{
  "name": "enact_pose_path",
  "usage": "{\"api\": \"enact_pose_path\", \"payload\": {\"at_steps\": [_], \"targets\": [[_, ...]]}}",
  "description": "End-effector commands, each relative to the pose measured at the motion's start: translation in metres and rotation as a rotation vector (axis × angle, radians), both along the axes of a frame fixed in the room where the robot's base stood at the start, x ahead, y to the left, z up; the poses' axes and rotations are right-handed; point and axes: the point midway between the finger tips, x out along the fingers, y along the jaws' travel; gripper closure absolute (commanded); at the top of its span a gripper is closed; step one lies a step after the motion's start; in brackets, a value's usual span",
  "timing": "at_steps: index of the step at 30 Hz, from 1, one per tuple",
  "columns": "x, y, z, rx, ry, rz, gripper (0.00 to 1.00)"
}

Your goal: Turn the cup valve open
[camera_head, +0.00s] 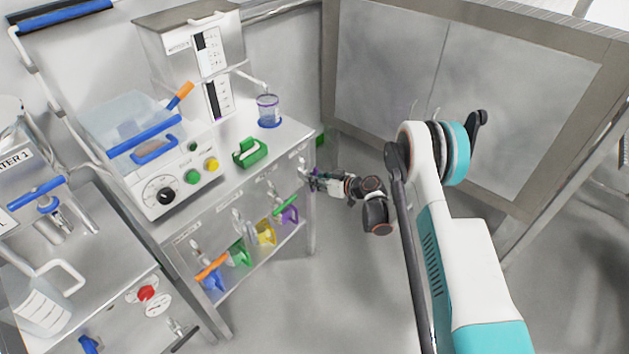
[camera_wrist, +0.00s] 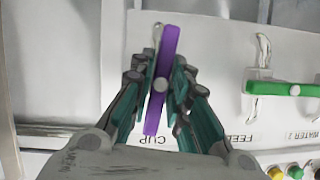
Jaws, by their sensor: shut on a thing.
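The cup valve has a purple lever handle (camera_wrist: 162,75) with a grey round hub, on a pale panel above the label "CUP" in the wrist view. The lever stands nearly upright there, its top leaning slightly right. My gripper (camera_wrist: 160,85) is shut on the lever, with teal fingers on its left and right sides. In the head view my gripper (camera_head: 315,181) is at the right front end of the bench panel, and the lever is mostly hidden by it.
A green valve handle (camera_wrist: 285,89) is right of the cup valve in the wrist view. A bench (camera_head: 285,140) carries a clear cup (camera_head: 268,108) under a spout and a green object (camera_head: 250,152). Several coloured jugs stand below. Open floor (camera_head: 310,285) lies in front.

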Motion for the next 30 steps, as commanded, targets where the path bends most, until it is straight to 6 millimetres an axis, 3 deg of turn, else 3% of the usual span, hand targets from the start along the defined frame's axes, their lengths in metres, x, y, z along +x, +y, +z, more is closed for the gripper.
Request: {"api": "enact_pose_path", "payload": {"at_steps": [6,15,16,18,30], "targets": [[-0.0005,0.0004,-0.0002,-0.1,-0.128,0.001,1.0],[-0.0001,-0.0001,-0.0001,-0.108,-0.139,0.0,1.0],[-0.0001,-0.0001,-0.0001,-0.108,-0.138,0.0,0.79],[-0.0001,-0.0001,-0.0001,-0.108,-0.138,0.0,0.64],[-0.0013,-0.0017,0.0008,-0.107,-0.137,0.001,0.64]]}}
